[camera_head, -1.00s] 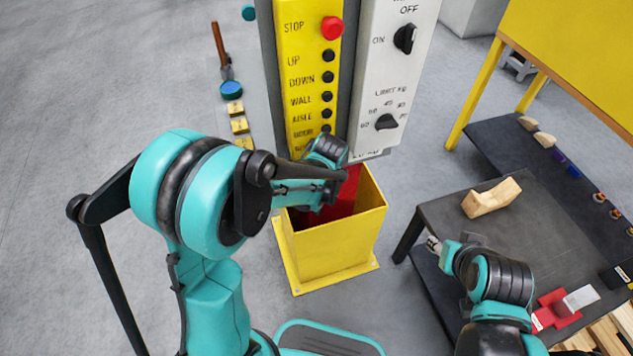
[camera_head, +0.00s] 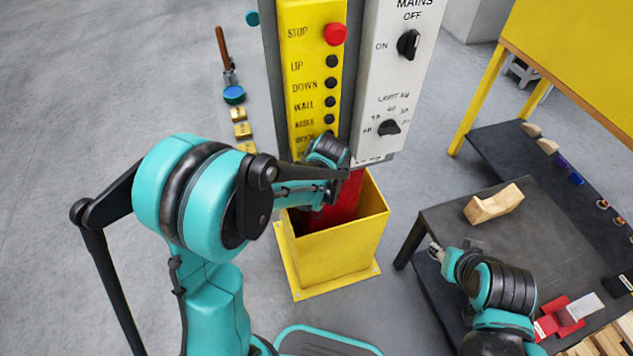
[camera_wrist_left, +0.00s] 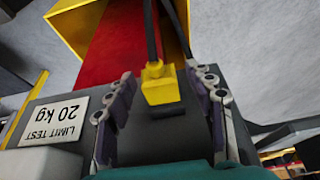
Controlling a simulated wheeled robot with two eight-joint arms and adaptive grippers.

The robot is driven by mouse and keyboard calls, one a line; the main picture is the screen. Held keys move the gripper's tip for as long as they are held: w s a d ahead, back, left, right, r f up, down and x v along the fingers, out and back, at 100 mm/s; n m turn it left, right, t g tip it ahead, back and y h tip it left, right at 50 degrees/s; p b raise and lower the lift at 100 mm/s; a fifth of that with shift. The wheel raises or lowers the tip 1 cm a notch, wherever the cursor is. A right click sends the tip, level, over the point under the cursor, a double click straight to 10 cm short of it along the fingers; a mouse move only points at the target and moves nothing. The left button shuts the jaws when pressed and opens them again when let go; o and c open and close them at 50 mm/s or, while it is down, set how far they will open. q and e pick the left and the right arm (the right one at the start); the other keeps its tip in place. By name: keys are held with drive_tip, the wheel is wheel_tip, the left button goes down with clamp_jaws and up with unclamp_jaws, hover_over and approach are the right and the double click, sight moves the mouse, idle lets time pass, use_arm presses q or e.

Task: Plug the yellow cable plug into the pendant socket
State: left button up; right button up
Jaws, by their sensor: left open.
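The yellow plug (camera_wrist_left: 162,88) shows in the left wrist view, with a black cable running from it toward the top of the picture. It sits against the dark underside of the pendant (camera_wrist_left: 160,135); I cannot tell whether it is seated in a socket. My left gripper (camera_wrist_left: 165,105) is open, its two fingers apart on either side of the plug. In the head view my left arm hides that gripper and the plug below the yellow button panel (camera_head: 311,75). My right gripper (camera_head: 436,252) is beside the dark table; its fingers are too small to judge.
A yellow bin (camera_head: 340,255) with a red piece (camera_head: 350,200) inside stands below the pendant. A grey switch panel (camera_head: 395,80) adjoins the button panel. The dark table (camera_head: 460,215) at right bears a wooden block (camera_head: 494,204). A second black cable (camera_wrist_left: 178,25) hangs nearby.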

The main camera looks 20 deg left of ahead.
use_arm(q)
drive_tip(key=v, duration=1.1)
drive_tip(key=shift+s+r, duration=0.2)
drive_tip(key=shift+r, duration=0.05)
drive_tip(key=shift+d, duration=0.15)
drive_tip(key=s+a+m+t+h, duration=0.1)
drive_tip(key=s+a+m, duration=0.1)
drive_tip(key=s, duration=0.5)
drive_tip(key=s+a+r+m+t+h, duration=0.1)
drive_tip(key=s+m, duration=0.3)
drive_tip(key=s, duration=0.4)
drive_tip(key=shift+s+a+r+m+t, duration=0.25)
drive_tip(key=shift+a+r+m+t, duration=0.15)
drive_tip(key=shift+t, duration=0.4)
